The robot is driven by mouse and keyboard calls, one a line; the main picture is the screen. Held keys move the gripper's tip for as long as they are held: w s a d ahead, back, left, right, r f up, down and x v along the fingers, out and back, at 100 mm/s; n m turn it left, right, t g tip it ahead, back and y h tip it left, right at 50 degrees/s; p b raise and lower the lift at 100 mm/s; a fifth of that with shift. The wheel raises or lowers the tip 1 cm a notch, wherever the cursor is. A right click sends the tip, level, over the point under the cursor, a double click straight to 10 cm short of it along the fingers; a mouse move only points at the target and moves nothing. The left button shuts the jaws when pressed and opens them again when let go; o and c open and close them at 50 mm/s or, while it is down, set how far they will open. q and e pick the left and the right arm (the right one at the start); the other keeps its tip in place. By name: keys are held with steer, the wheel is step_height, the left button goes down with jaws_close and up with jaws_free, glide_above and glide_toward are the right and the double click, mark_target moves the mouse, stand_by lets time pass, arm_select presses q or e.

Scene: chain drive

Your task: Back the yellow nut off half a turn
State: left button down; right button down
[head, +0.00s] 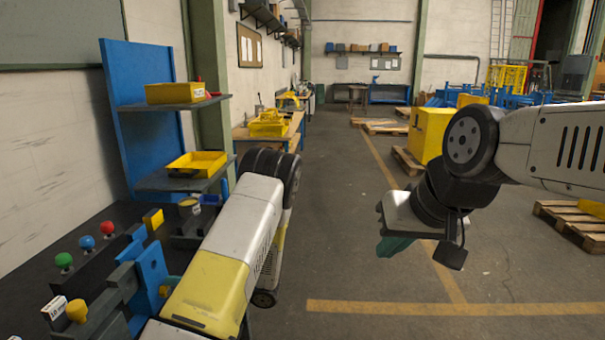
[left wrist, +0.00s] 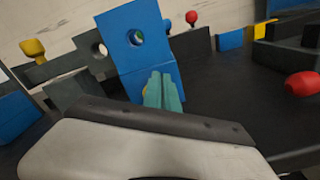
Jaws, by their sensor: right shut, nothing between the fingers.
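The yellow nut appears in the head view as a small yellow piece (head: 171,282) beside the upright blue plate (head: 150,268), mostly hidden by my left arm. In the left wrist view only a sliver of yellow (left wrist: 145,91) shows at the left edge of my left gripper's teal fingers (left wrist: 164,90). These fingers are close together in front of the blue plate (left wrist: 152,76), which has a round hole above them. Whether they touch or hold the nut is hidden. My right gripper (head: 395,246) is shut and empty, over the floor well right of the bench.
Green (head: 64,260), blue (head: 87,243) and red (head: 107,228) knobs stand along the back of the dark bench. A yellow knob (head: 77,311) stands at the near left. A red rounded part (left wrist: 303,83) lies at the right in the wrist view. A shelf carries yellow bins (head: 196,164).

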arm_select(q)
steer(key=shift+s+r, duration=0.1)
steer(key=shift+s, duration=0.55)
steer(key=shift+r, duration=0.15)
steer(key=shift+w+r, duration=0.15)
steer(key=shift+r, duration=0.1)
steer(key=shift+d+r, duration=0.1)
steer(key=shift+d, duration=2.9)
